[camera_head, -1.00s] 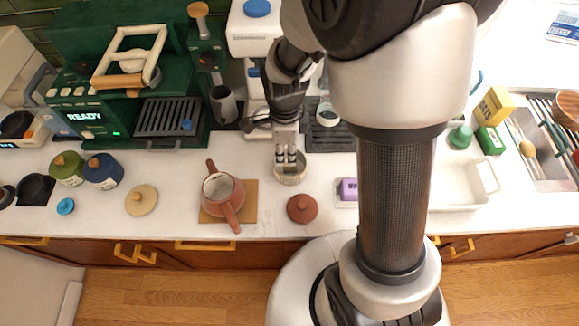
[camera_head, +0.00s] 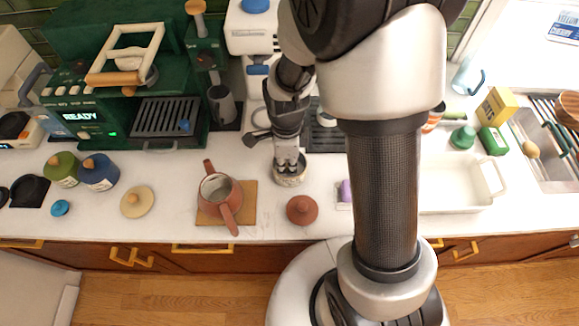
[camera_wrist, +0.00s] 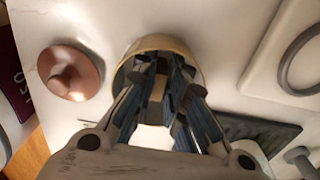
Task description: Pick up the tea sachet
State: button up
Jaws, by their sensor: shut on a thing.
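My gripper (camera_head: 289,168) points down into a small round beige container (camera_head: 291,182) on the white counter. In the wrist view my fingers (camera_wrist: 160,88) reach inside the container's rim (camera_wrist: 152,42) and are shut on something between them. A small pale patch, likely the tea sachet (camera_wrist: 158,88), shows between the fingertips. The fingers and the container wall hide most of it. I cannot tell whether it is lifted off the container's bottom.
A terracotta pot (camera_head: 221,198) stands on a brown mat to the left. A terracotta lid (camera_head: 301,210) lies near the counter's front edge, close to the container. A purple box (camera_head: 346,190) is partly behind my arm. A dark grate (camera_head: 325,139) is behind.

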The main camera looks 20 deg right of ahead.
aim_at(287, 164)
notch_tip(287, 164, up, 20)
jog(key=p, duration=0.6)
dwell(0.9)
